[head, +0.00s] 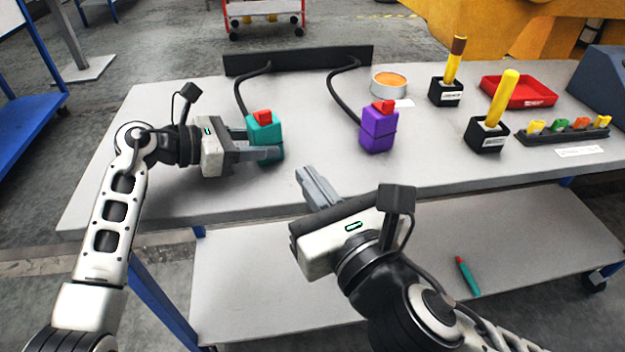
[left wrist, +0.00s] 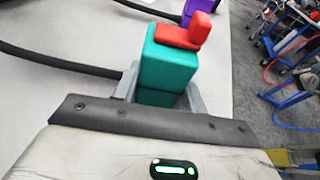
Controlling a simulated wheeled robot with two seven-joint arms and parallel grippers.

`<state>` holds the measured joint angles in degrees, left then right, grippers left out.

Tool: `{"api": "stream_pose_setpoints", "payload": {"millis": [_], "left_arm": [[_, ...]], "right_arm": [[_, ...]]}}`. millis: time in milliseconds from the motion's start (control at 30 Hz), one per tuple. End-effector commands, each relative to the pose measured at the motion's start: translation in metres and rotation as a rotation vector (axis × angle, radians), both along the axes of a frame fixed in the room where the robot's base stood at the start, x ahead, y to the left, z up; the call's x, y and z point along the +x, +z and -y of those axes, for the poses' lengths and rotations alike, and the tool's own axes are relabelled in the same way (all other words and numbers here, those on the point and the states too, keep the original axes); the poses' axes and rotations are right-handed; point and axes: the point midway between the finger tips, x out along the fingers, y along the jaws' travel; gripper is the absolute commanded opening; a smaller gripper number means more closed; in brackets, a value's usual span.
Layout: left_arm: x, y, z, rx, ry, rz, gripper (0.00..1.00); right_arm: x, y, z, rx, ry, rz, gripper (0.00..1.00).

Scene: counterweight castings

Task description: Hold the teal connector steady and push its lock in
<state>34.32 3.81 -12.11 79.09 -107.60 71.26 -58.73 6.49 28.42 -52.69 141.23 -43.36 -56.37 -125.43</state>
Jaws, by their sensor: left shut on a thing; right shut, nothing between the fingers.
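The teal connector (head: 264,130) stands on the table at the left, with a red lock (head: 263,117) on its top and a black cable at its back. My left gripper (head: 262,145) is shut on the teal connector from the left. In the left wrist view the teal connector (left wrist: 165,68) sits between the fingers, and the red lock (left wrist: 184,36) has a raised tab at one end. I cannot tell how deep the lock sits. My right gripper (head: 306,176) is shut and empty, near the table's front edge, right of and apart from the teal connector.
A purple connector (head: 379,130) with a red lock stands to the right, also cabled to the black rail (head: 298,60). An orange-topped round tin (head: 388,84), black holders with yellow-handled tools (head: 505,97) and a red tray (head: 518,92) stand farther right. A green marker (head: 468,277) lies on the lower shelf.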

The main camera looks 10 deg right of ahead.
Motion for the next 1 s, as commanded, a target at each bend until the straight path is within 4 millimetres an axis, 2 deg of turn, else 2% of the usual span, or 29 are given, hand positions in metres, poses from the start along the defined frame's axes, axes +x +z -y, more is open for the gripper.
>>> {"api": "stream_pose_setpoints", "payload": {"millis": [167, 200, 267, 533, 667, 1000], "left_arm": [[0.0, 0.001, 0.0, -0.002, 0.001, 0.002, 0.29], [0.0, 0.001, 0.0, -0.002, 0.001, 0.002, 0.53], [0.0, 0.001, 0.0, -0.002, 0.001, 0.002, 0.67], [0.0, 0.001, -0.001, -0.001, 0.001, 0.001, 0.67], [-0.002, 0.003, -0.009, 0.0, 0.002, 0.001, 0.67], [-0.022, 0.023, -0.071, 0.004, 0.002, 0.002, 0.67]], "right_arm": [[0.0, 0.0, 0.0, 0.0, 0.0, 0.0, 0.0], [0.0, 0.0, 0.0, 0.0, 0.0, 0.0, 0.0], [0.0, 0.0, 0.0, 0.0, 0.0, 0.0, 0.0], [0.001, 0.0, 0.0, 0.0, 0.0, 0.0, 0.0], [0.001, 0.0, 0.0, 0.0, 0.0, 0.0, 0.0], [0.001, 0.0, 0.0, 0.0, 0.0, 0.0, 0.0]]}}
